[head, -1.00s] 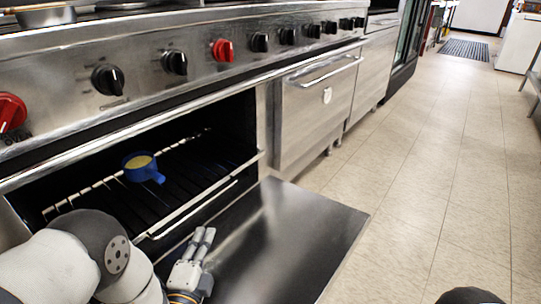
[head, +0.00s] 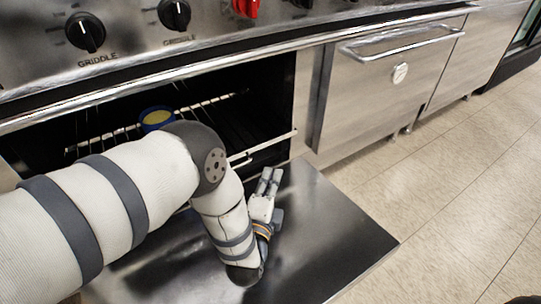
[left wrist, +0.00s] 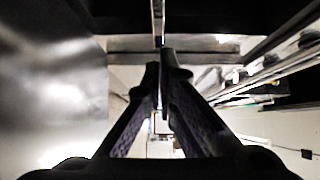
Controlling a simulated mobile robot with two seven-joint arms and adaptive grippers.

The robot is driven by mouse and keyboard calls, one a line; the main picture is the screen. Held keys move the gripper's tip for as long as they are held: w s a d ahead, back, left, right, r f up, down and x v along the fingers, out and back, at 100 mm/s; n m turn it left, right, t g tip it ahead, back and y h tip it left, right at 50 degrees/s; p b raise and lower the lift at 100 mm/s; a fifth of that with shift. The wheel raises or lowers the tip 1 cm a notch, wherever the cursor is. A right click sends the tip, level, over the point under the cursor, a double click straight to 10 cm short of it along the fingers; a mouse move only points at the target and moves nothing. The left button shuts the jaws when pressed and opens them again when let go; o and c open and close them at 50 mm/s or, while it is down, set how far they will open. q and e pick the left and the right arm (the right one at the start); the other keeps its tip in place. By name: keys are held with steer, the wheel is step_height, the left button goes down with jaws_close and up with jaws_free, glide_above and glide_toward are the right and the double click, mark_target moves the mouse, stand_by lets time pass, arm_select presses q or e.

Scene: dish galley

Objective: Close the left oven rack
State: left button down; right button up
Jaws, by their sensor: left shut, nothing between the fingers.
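The oven rack (head: 265,146) is in the open oven below the griddle knobs. Its pale front rail shows at the oven mouth, seemingly a little forward of it; my arm hides its left part. A blue cup (head: 156,118) with yellowish contents sits on the rack, partly behind my arm. My left gripper (head: 270,175) is shut and empty, above the lowered door, just in front of the rail's right half. In the left wrist view the fingertips (left wrist: 160,75) meet near a thin bright bar; I cannot tell whether they touch it. My right gripper is not in view.
The lowered oven door (head: 330,235) lies flat beneath my left arm. A closed oven with a bar handle (head: 400,45) stands to the right. Knobs (head: 174,14) line the panel above. The tiled floor (head: 450,190) at right is clear.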

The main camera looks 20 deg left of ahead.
mark_target(250, 133)
arm_select(q)
steer(key=w+a, duration=0.1)
steer(key=w, duration=0.1)
steer(key=w+a+b, duration=0.1)
steer(key=w, duration=0.2)
steer(key=w+a+b, duration=0.1)
steer(key=w, duration=0.1)
steer(key=shift+w+a, duration=0.15)
steer(key=shift+a, duration=0.2)
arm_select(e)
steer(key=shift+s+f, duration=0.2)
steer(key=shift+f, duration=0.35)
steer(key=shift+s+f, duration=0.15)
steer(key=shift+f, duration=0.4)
